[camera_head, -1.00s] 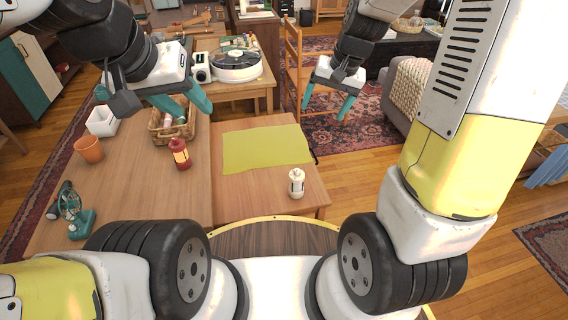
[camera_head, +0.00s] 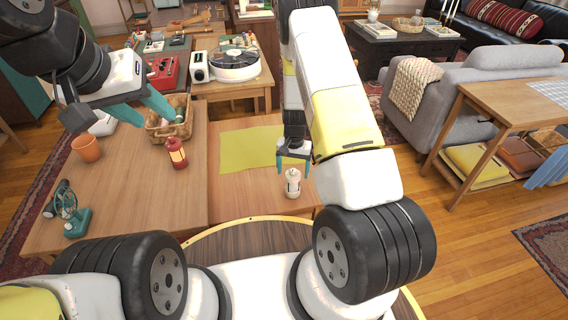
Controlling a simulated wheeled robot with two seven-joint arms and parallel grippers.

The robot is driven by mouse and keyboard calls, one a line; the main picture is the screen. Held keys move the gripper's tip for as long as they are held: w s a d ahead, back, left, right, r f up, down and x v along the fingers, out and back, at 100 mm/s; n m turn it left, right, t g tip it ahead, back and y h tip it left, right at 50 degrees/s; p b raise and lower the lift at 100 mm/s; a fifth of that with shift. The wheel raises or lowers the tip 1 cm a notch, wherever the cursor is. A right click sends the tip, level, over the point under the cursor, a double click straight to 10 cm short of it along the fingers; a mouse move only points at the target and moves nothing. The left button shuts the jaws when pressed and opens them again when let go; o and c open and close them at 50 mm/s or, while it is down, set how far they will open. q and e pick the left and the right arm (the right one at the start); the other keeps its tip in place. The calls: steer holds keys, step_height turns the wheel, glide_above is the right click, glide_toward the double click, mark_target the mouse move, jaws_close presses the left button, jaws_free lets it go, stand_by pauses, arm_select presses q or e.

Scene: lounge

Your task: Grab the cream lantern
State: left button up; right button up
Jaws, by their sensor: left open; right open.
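The cream lantern (camera_head: 292,184) stands upright on the wooden table, near its front right edge. My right gripper (camera_head: 293,164) is just above and behind it, pointing down, with its teal fingers open. I cannot tell whether the fingers touch the lantern's top. My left gripper (camera_head: 150,112) is open and empty, raised over the left part of the table near the wicker basket.
A red lantern (camera_head: 176,153), a wicker basket (camera_head: 170,130), a terracotta pot (camera_head: 87,148) and a green fan (camera_head: 68,210) stand on the left of the table. A yellow-green mat (camera_head: 245,148) lies behind the cream lantern. A record player (camera_head: 233,64) stands further back.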

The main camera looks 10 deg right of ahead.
mark_target(293, 181)
steer(key=f, duration=0.5)
steer(key=shift+s+a+f, duration=0.1)
steer(key=shift+s+f, duration=0.05)
steer(key=shift+s, duration=0.25)
steer(key=shift+c, duration=0.2)
jaws_close()
